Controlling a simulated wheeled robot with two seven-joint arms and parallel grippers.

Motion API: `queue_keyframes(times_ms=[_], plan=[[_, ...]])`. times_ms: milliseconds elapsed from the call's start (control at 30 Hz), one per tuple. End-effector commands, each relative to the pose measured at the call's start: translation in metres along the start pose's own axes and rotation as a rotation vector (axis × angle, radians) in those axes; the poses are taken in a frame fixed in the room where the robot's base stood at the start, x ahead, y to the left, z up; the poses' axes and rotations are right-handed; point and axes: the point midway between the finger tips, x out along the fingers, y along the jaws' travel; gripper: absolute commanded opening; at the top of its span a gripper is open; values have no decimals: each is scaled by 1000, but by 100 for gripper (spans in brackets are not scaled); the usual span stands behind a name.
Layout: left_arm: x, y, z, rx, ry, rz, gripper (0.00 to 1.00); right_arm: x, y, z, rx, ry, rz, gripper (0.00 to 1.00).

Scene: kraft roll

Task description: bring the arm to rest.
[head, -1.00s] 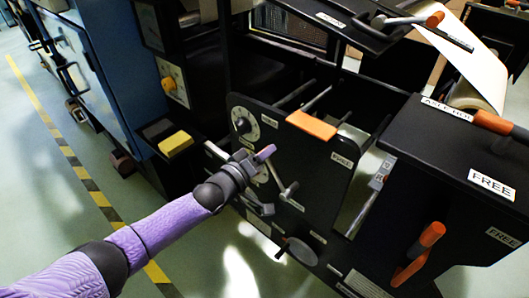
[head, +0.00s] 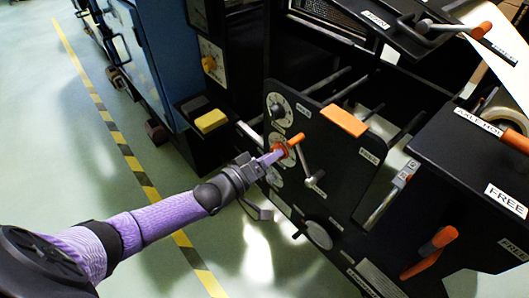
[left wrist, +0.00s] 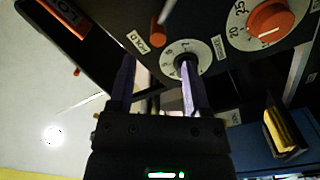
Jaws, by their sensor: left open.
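My left gripper (head: 270,158) shows in the head view, its purple fingers pointing at the black side panel (head: 340,170) of a machine. In the left wrist view the two fingers of my left gripper (left wrist: 157,82) are spread, with nothing held between them. A crank lever with an orange grip (head: 296,140) and a grey lower end (head: 316,181) is close beside the fingertips. In the left wrist view an orange handle (left wrist: 159,32) lies beyond the fingers. One finger overlaps a white dial (left wrist: 172,57); whether it touches cannot be told. My right gripper is not seen.
Another dial (head: 279,107) is on the panel above. A yellow block (head: 211,121) sits left of the panel, beside a blue cabinet (head: 143,65). Orange-handled levers (head: 432,250) are at the right. Open floor (head: 90,160) with a yellow-black stripe lies left.

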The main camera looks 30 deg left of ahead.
Motion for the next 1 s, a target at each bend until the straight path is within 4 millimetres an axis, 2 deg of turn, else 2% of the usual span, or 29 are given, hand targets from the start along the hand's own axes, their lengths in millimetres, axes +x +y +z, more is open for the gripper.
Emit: queue_keyframes(times_ms=[167, 567, 667, 767, 800, 867, 900, 967, 1000], plan=[[-16, 0, 0, 0, 0, 1, 63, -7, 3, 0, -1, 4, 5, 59], [-17, -1, 1, 2, -1, -3, 63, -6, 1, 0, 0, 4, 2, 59], [-31, -16, 12, 74, -37, -108, 63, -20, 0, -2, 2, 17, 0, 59], [-84, -57, 50, 261, -192, -369, 63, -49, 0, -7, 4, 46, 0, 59], [-117, -73, 72, 341, -296, -483, 63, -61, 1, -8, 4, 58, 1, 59], [-171, -91, 106, 440, -470, -624, 63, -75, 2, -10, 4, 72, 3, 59], [-209, -96, 127, 495, -596, -698, 63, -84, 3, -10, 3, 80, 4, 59], [-266, -97, 157, 556, -786, -779, 63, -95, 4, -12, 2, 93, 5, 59], [-302, -93, 174, 585, -911, -817, 63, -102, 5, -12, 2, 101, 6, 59]])
